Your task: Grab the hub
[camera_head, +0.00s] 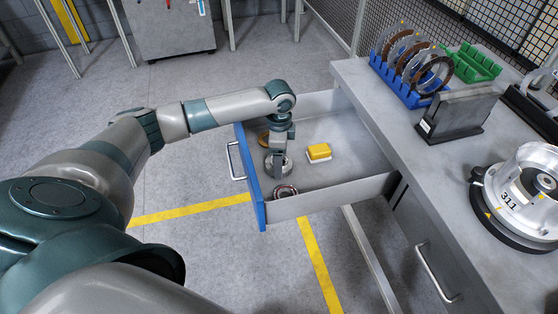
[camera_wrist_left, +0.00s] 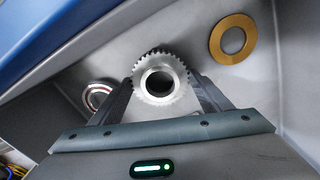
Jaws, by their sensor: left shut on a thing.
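The hub (camera_wrist_left: 143,82), a silver toothed ring with a round hole in its middle, is between the two fingers of my left gripper (camera_wrist_left: 160,90) in the left wrist view. The fingers touch its sides, and the gripper is shut on it. In the head view my left gripper (camera_head: 278,155) reaches down into the open drawer, with the hub (camera_head: 276,169) partly hidden below it. I cannot tell if the hub still touches the drawer floor. My right gripper is not in view.
The drawer (camera_head: 328,201) also holds a brass ring (camera_wrist_left: 232,38), a bearing (camera_wrist_left: 97,96) and a yellow-and-white block (camera_head: 319,151). On the workbench (camera_head: 400,118) stand a blue rack (camera_head: 409,96) of discs, a green rack (camera_head: 478,63) and a round housing (camera_head: 520,195).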

